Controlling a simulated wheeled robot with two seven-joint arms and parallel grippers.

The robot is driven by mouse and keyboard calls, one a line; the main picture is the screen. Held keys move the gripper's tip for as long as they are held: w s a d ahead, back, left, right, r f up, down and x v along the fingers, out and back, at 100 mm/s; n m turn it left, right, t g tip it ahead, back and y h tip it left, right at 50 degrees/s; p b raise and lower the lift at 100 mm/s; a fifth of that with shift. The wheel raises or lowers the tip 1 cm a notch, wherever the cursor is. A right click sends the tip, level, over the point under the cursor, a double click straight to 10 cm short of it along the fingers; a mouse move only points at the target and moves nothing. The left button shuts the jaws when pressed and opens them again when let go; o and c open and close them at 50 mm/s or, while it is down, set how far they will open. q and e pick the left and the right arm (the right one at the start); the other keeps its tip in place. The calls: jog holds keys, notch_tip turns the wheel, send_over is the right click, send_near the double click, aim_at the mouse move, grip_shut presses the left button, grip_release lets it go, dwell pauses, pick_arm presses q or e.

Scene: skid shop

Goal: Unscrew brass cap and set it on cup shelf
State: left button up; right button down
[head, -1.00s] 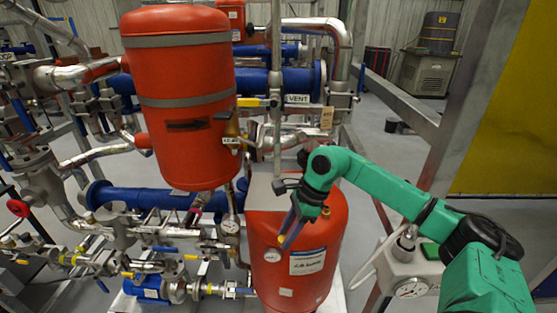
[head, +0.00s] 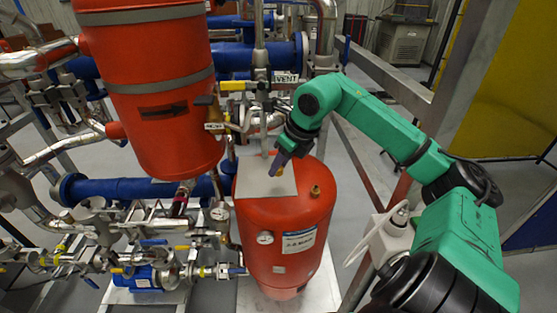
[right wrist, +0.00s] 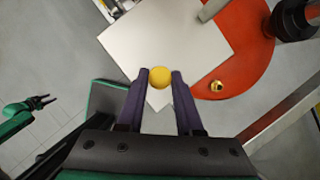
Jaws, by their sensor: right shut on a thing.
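My right gripper (head: 277,168) is over the top of the red tank and also shows in the right wrist view (right wrist: 160,78). Its purple fingers are shut on the round brass cap (right wrist: 160,77). The cap is over the edge of the pale flat plate, which looks like the cup shelf (head: 257,186) (right wrist: 165,40); I cannot tell whether it touches. A small brass fitting (head: 315,191) (right wrist: 216,87) stands on the tank top, apart from the gripper. My left gripper (right wrist: 40,102) shows small at the left of the right wrist view, its fingers apart and empty.
The lower red tank (head: 270,235) has a gauge and a white label. A larger red tank (head: 150,90) hangs above to the left, with pipes and valves around it. A steel frame post (head: 440,100) stands to the right. Grey floor is open behind.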

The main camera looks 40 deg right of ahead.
jog(key=shift+w+d+f, duration=0.1)
jog(key=shift+w+f, duration=0.05)
jog(key=shift+f, duration=0.05)
dwell(0.6)
jog(key=shift+b, duration=0.4)
dwell(0.5)
jog(key=shift+f, duration=0.15)
jog(key=shift+f+b, duration=0.65)
jog(key=shift+b, duration=0.35)
jog(key=shift+f, duration=0.1)
